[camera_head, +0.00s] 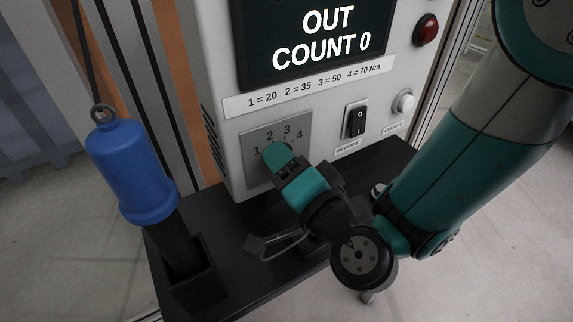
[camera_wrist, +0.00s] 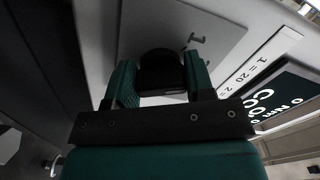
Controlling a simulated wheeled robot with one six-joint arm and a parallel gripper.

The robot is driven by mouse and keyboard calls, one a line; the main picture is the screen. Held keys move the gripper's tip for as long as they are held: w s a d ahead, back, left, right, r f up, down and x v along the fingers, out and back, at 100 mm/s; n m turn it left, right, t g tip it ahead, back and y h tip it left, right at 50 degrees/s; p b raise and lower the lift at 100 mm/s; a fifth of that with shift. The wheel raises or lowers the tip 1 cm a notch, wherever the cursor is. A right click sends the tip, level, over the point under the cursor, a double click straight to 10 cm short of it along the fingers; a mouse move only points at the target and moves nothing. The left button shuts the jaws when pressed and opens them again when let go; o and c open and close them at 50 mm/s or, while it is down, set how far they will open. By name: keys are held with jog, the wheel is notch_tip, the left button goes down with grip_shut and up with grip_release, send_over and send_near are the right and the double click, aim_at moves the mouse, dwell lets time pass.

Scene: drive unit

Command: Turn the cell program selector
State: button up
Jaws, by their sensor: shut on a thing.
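The selector plate (camera_head: 251,141) is a grey square on the front of the light control box, with the numbers 1 to 4 around its dial. My gripper (camera_head: 279,158) is at the plate and covers the middle of the dial. In the wrist view, the black selector knob (camera_wrist: 161,72) sits between the two teal fingers of my gripper (camera_wrist: 160,85), which are shut on it. The plate (camera_wrist: 215,25) shows behind the knob. The knob's pointer direction is hidden by my gripper in the head view.
The display (camera_head: 318,38) reads "OUT COUNT 0". A black rocker switch (camera_head: 356,120), a white button (camera_head: 404,102) and a red lamp (camera_head: 426,30) are to the right. A blue hanging tool (camera_head: 130,170) stands in a holder at left. A dark shelf (camera_head: 222,240) lies below.

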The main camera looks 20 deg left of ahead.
jog(key=shift+m, duration=0.7)
jog(key=o, duration=0.9)
jog(key=shift+s+d, duration=0.1)
